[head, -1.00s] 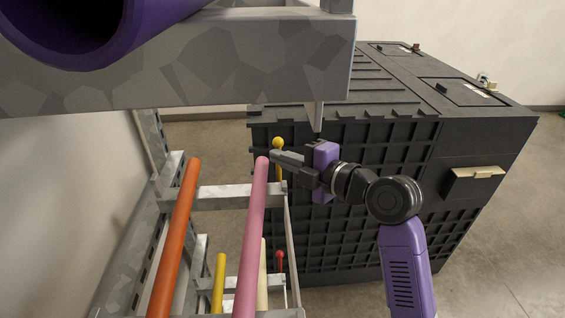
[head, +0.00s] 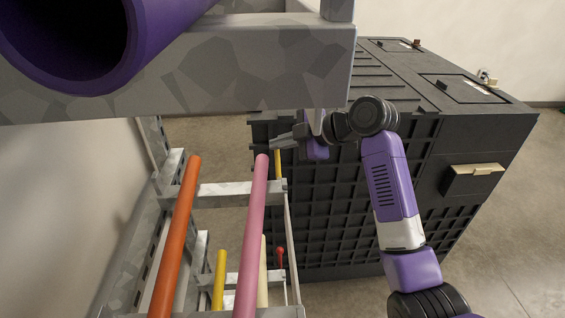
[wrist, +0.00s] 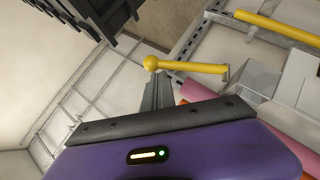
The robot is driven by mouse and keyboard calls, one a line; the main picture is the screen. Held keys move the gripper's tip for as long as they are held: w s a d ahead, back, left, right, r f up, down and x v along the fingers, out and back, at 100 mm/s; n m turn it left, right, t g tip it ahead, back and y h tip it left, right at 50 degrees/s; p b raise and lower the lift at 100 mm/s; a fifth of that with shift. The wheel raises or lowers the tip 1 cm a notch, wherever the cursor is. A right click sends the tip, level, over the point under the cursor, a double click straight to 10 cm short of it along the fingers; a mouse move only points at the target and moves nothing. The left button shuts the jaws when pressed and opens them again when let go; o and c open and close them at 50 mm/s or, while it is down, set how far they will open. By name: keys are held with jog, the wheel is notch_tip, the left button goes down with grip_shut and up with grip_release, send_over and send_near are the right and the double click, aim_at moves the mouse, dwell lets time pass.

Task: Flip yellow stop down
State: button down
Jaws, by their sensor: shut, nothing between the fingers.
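The yellow stop is a rod with a ball end. In the head view its rod (head: 278,164) stands upright at the rack's right side, its ball hidden behind my gripper (head: 274,143). In the wrist view the yellow stop (wrist: 195,67) shows whole, with its ball at the left end. My gripper (wrist: 158,88) is shut and empty. Its fingertips are close to the ball; I cannot tell whether they touch it.
An orange pipe (head: 177,230), a pink pipe (head: 252,235) and a yellow pipe (head: 219,280) lie in the rack. A red-balled stop (head: 280,251) stands lower down. A grey beam (head: 230,65) with a purple pipe (head: 150,45) is above. A large dark crate (head: 340,215) stands behind my arm.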

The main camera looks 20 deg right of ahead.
jog(key=shift+w+d+f+g, duration=0.15)
jog(key=shift+w+f+g, duration=0.3)
jog(key=shift+f+g, duration=0.1)
jog(key=shift+s+r, duration=0.1)
jog(key=shift+s+a+f, duration=0.3)
jog(key=shift+s+f, duration=0.1)
jog(key=shift+s, duration=0.3)
